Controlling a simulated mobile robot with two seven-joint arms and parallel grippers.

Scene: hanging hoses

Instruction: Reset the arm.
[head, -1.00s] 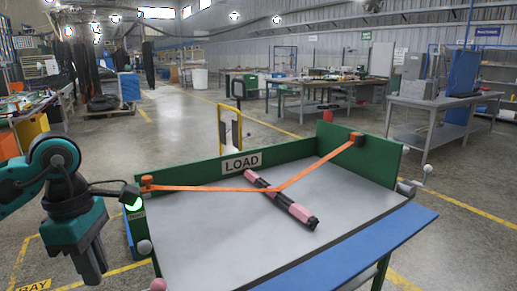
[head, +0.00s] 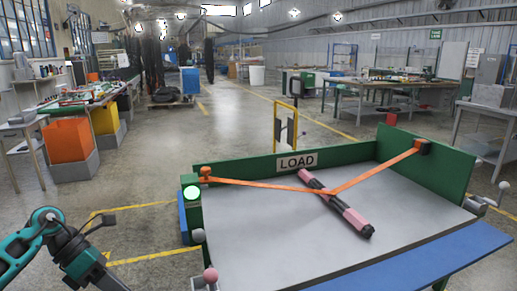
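My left arm (head: 48,240), teal and black, shows at the lower left of the head view. It is bent at a round joint and runs down to the right, out of the bottom edge. I see no fingers of my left gripper. My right arm and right gripper are out of view. The arm is apart from the green-walled load table (head: 300,235) on its right.
An orange strap (head: 265,186) crosses the load table over a pink and black bar (head: 336,203). Floor between is clear.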

